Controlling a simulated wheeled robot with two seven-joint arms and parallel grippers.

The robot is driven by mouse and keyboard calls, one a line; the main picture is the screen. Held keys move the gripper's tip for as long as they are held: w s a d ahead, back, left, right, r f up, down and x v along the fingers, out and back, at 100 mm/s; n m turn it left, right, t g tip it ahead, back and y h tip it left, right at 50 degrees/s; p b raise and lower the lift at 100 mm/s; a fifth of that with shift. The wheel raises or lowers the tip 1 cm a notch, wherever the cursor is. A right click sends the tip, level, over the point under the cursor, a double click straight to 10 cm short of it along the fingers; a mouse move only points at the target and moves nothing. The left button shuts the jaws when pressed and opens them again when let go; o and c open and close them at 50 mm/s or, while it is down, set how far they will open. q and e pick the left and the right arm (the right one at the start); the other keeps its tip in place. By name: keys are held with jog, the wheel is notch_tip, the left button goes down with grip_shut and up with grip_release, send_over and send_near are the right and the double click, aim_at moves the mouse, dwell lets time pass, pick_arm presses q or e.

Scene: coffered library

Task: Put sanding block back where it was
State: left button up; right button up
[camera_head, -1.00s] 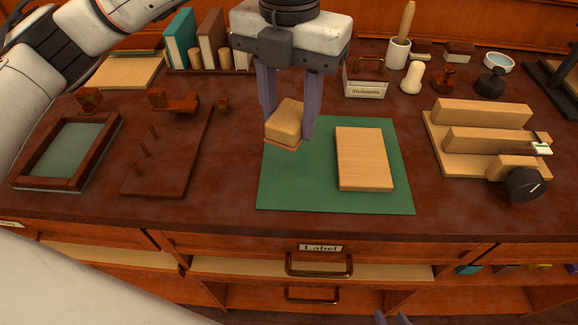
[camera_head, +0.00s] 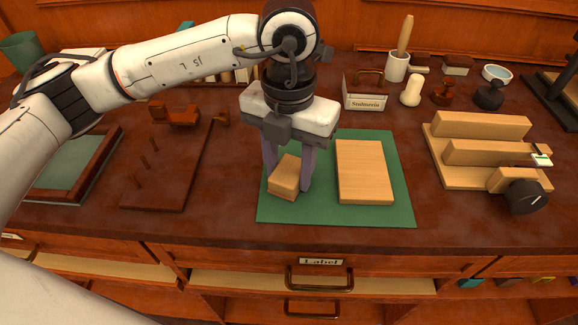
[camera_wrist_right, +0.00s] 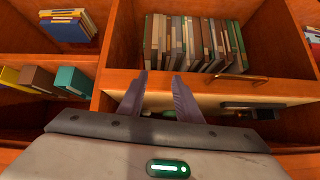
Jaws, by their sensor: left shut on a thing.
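The sanding block (camera_head: 284,183), a small pale wooden block, is over the left part of the green mat (camera_head: 330,212). My left gripper (camera_head: 287,174) comes down from above and is shut on it, one finger on each side. The block is at or very close to the mat; whether it touches I cannot tell. A flat wooden board (camera_head: 364,171) lies on the mat just right of it. My right gripper (camera_wrist_right: 160,76) shows only in the right wrist view, its fingers apart and empty, facing shelves of books.
A dark board with upright pegs (camera_head: 165,175) and a framed tray (camera_head: 72,165) are to the left. A stepped wooden fixture with a black knob (camera_head: 525,195) is to the right. A labelled box (camera_head: 364,100) and small tools stand behind. The mat's front strip is clear.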

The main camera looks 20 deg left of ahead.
aim_at(289, 170)
pick_arm(q)
jog(key=o, duration=1)
jog(key=shift+f, duration=0.1)
notch_tip(289, 170, up, 12)
jog(key=shift+r+p, duration=0.2)
jog(key=shift+p, duration=0.1)
